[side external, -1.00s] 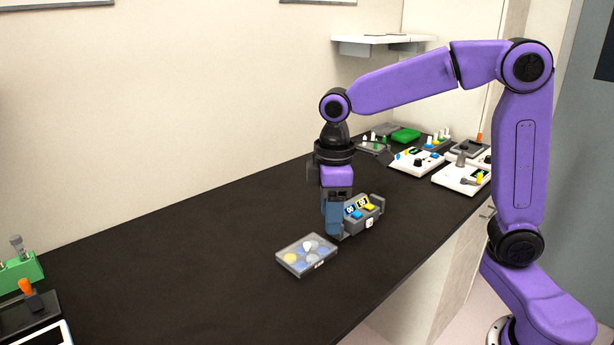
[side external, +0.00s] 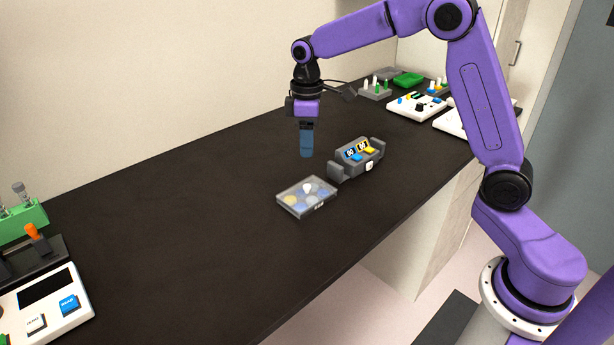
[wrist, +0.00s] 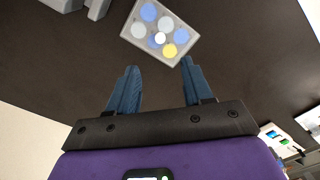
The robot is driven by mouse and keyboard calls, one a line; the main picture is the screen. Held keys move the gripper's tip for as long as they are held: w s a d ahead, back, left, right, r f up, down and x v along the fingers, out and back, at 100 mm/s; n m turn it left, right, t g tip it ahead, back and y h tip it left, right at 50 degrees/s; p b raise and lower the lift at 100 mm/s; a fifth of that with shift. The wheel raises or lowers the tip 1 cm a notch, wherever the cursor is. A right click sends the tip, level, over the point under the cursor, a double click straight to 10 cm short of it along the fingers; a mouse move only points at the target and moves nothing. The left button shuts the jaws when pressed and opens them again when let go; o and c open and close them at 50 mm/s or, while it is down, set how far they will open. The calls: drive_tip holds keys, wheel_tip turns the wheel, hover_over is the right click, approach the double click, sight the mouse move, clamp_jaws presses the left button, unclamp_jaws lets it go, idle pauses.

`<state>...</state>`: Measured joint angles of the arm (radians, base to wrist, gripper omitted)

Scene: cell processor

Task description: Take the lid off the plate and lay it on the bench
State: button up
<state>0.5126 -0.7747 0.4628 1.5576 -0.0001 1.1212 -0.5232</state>
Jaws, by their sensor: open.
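The plate (side external: 308,211) lies on the dark bench, a shallow clear-grey rectangle with blue, pale and yellow round wells. A see-through lid with a small white knob (side external: 307,187) appears to sit on it; the lid's edge is hard to tell from the plate. In the wrist view the plate (wrist: 137,42) is beyond the fingertips at the top, with the white knob (wrist: 160,38) near its middle. My gripper (side external: 306,154) points down above the bench, behind the plate and apart from it. In the wrist view its blue fingers (wrist: 158,67) are spread with nothing between them.
A grey device (side external: 357,157) with blue and yellow buttons stands close behind and right of the plate. Several instruments (side external: 415,105) stand at the bench's far end. A green rack (side external: 22,220) and white keypad box (side external: 45,305) stand at left. Bench left of the plate is clear.

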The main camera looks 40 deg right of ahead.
sight(307, 186)
wheel_tip(307, 186, down, 12)
drive_tip(key=shift+r, duration=0.1)
idle(0.4)
drive_tip(key=shift+c, duration=0.3)
clamp_jaws()
